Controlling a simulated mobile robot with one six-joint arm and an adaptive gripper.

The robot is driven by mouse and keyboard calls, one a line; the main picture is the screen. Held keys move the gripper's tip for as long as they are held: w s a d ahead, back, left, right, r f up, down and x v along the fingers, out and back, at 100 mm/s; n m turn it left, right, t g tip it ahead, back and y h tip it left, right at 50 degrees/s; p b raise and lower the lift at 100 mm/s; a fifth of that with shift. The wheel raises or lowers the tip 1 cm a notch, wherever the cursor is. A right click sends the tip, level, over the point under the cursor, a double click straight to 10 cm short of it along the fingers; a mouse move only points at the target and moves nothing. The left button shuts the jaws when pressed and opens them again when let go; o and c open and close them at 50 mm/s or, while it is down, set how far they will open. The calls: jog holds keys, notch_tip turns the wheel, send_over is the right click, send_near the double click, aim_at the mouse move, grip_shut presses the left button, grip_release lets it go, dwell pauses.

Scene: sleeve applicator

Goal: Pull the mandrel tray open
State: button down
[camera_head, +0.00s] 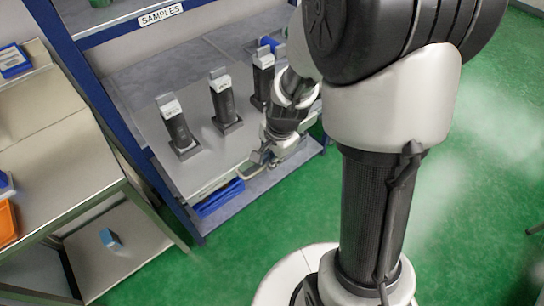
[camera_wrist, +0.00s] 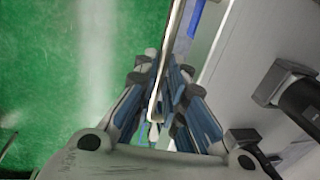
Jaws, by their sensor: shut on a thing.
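The mandrel tray (camera_head: 185,172) is a flat grey plate on the lower level of the blue rack in the head view. Three dark upright mandrels (camera_head: 224,105) with light tops stand on it. In the wrist view the tray (camera_wrist: 245,65) fills the right side, with a dark mandrel (camera_wrist: 300,102) at the right edge. My gripper (camera_head: 262,157) is at the tray's front edge. In the wrist view my gripper (camera_wrist: 158,95) is shut on a thin pale bar, the tray handle (camera_wrist: 166,62), which runs between the fingers. The fingers partly hide the bar.
A blue bin (camera_head: 218,199) sits under the tray's front edge. A metal table (camera_head: 60,165) with an orange bin (camera_head: 7,222) stands at the left. A blue post (camera_head: 85,80) rises between table and tray. Green floor (camera_head: 225,260) in front is clear.

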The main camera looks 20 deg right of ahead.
jog(key=shift+s, duration=0.3)
jog(key=c, duration=1.7)
grip_release()
jog(key=shift+o, duration=0.2)
notch_tip(320, 180, up, 12)
jog(key=s, duration=0.2)
jog(key=shift+d, duration=0.4)
jog(key=shift+s+f, duration=0.1)
